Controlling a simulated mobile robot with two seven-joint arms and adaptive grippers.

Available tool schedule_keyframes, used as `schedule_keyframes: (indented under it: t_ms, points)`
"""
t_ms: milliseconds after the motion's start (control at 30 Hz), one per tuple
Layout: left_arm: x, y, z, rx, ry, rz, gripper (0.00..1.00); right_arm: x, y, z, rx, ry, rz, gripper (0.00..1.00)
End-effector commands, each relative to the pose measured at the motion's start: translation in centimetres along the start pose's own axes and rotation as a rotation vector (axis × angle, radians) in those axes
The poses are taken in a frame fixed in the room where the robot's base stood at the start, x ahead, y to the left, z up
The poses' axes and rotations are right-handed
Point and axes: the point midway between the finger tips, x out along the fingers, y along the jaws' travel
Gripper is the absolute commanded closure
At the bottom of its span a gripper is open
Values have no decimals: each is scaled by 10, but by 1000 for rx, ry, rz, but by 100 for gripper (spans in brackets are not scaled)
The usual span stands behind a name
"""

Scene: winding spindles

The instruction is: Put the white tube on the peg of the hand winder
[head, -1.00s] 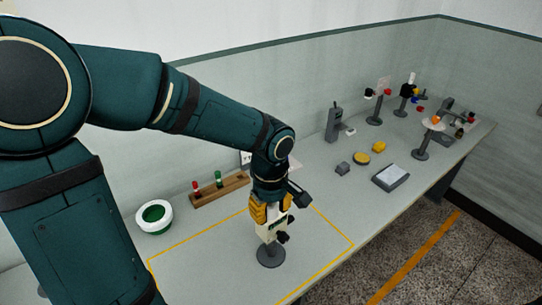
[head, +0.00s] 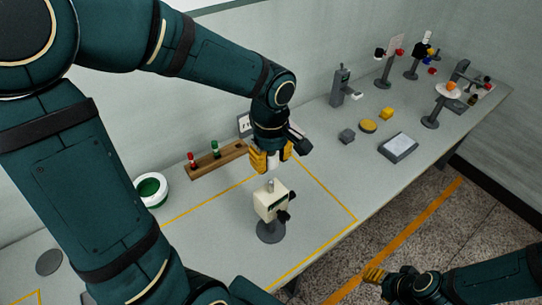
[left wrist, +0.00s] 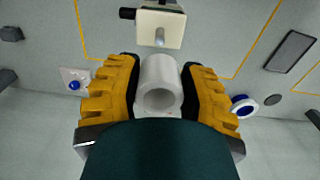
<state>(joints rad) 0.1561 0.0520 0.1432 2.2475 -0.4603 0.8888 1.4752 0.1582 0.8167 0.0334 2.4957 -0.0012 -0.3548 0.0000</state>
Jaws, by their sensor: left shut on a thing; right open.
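My left gripper (head: 272,160) is shut on the white tube (left wrist: 160,84), with a yellow finger on each side of it. The tube's open end shows in the left wrist view; in the head view the fingers hide most of it. The hand winder (head: 271,205) is a cream box on a round grey base, inside the yellow outline. Its peg (head: 270,185) stands up from the top, bare, and also shows in the left wrist view (left wrist: 159,38). The tube is above and apart from the peg. My right gripper (head: 374,275) is open over the floor at lower right.
A wooden rack (head: 216,161) with red and green spools and a white-and-green ring (head: 151,189) stand left of the winder. A grey scale (head: 398,147), yellow pieces and several stands are further along the bench. The bench around the winder is clear.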

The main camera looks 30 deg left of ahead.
Motion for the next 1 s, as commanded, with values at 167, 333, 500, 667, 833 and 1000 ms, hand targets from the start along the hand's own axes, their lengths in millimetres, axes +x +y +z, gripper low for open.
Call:
schedule_keyframes:
  t_ms: [167,333,500,667,833,1000]
  points:
    - [4,0,0,-5,-1,-1,75,7,2,1,1,1,0,53]
    - [17,0,0,-5,-1,-1,75,18,7,3,2,1,1,53]
    - [32,0,0,-5,-1,-1,75,32,12,5,3,2,3,53]
    - [46,0,0,-4,-1,-1,75,45,16,6,3,3,5,53]
    - [56,0,0,-4,-1,-1,75,55,20,7,3,3,7,53]
    - [59,0,0,-5,-1,-1,75,58,21,7,3,4,8,53]
